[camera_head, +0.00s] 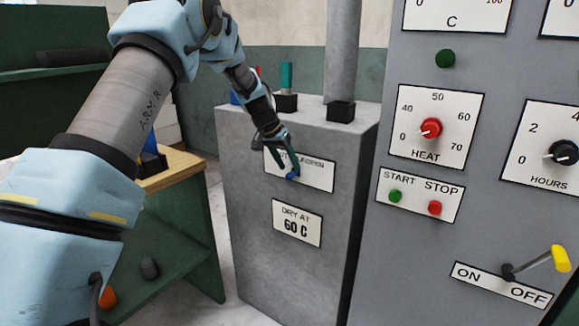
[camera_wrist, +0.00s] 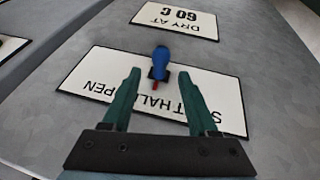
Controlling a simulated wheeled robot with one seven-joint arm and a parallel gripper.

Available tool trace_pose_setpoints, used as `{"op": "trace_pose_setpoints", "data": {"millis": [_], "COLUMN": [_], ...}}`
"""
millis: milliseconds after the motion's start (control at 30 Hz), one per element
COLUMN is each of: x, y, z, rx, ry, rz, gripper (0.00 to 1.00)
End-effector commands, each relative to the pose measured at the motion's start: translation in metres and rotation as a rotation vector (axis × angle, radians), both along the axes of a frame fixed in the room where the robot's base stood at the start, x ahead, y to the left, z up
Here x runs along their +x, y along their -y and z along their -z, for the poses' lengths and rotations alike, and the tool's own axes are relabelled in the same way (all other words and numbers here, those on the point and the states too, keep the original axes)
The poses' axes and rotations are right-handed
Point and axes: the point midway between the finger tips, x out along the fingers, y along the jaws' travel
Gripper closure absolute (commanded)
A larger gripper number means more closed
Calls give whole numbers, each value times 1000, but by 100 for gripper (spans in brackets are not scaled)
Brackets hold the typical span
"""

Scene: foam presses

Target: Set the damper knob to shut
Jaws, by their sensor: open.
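The damper knob (camera_wrist: 160,58) is a blue knob with a red pointer, on a white plate (camera_wrist: 225,98) lettered SHUT, HALF, OPEN. The wrist view shows the plate upside down, and the pointer is toward HALF. In the head view the knob (camera_head: 292,174) is at the lower edge of my fingers, on the same plate (camera_head: 318,174) on the grey cabinet's front. My gripper (camera_wrist: 160,74) is open, its two green fingers apart with the knob between and just beyond their tips. I cannot tell whether they touch it. In the head view my gripper (camera_head: 284,164) partly covers the plate.
A DRY AT 60 C plate (camera_head: 297,224) is below the knob plate. A grey control panel (camera_head: 405,255) with a red HEAT knob (camera_head: 431,127), START and STOP buttons and a yellow-tipped lever (camera_head: 560,258) is at right. A wooden-topped bench (camera_head: 185,168) stands at left.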

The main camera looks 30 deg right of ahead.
Motion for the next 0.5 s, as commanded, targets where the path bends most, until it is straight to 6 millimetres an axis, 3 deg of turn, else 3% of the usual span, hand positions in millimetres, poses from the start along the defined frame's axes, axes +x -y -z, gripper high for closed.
{"op": "trace_pose_setpoints", "data": {"millis": [200, 500], "x": [1, 1], "y": [9, 11], "z": [20, 24], "rx": [1, 0], "ry": [-1, 0], "rz": [-2, -1], "gripper": [40, 40]}}
